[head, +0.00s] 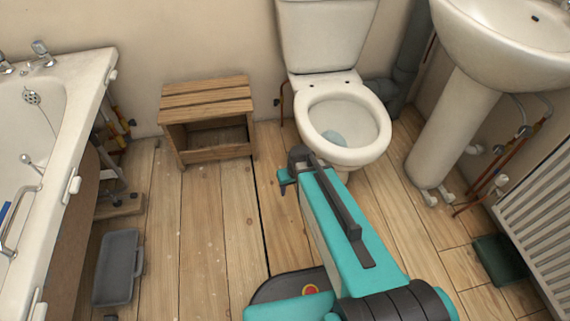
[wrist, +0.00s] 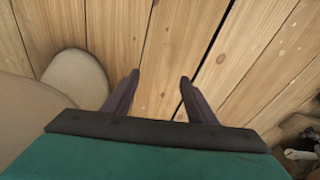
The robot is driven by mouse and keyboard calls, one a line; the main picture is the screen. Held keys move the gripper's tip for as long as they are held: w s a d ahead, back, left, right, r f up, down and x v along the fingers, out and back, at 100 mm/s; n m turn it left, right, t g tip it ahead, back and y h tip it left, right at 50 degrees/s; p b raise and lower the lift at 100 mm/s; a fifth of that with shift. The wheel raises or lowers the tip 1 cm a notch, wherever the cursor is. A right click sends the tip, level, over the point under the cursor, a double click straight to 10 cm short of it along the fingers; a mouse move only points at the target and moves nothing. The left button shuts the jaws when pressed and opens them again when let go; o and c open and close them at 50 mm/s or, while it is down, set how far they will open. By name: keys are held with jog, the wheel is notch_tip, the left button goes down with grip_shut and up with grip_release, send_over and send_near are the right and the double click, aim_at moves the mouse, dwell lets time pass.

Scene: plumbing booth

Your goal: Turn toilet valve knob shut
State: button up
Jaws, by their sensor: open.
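The white toilet (head: 343,122) stands against the back wall, with its lid up or absent. A thin copper-coloured pipe (head: 282,98) runs down just left of it. I cannot make out a valve knob on it. My gripper (head: 288,178) is in front of the toilet bowl, over the floor; the arm hides some of the bowl's front. In the wrist view my gripper (wrist: 159,78) is open and empty, its two dark fingers apart over bare floorboards. A pale rounded shape, likely the toilet's foot (wrist: 76,78), is at the left there.
A wooden step box (head: 208,118) stands left of the toilet. A bathtub (head: 50,130) is at far left, with a grey case (head: 117,268) beside it. A sink pedestal (head: 450,135), pipes and a radiator (head: 545,215) are at right. Floorboards between are mostly clear.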

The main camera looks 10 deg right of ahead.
jog(key=s+f+g, duration=0.2)
jog(key=s+f, duration=0.2)
jog(key=s, duration=0.5)
jog(key=s+d+f+m+g, duration=0.1)
jog(key=s+f, duration=0.4)
jog(key=s, duration=0.5)
jog(key=s+f+g, duration=0.3)
jog(key=s+f, duration=0.2)
jog(key=s, duration=0.5)
jog(key=shift+d+g, duration=0.4)
jog(key=c, duration=0.5)
jog(key=shift+c, duration=0.2)
jog(key=shift+a, duration=0.15)
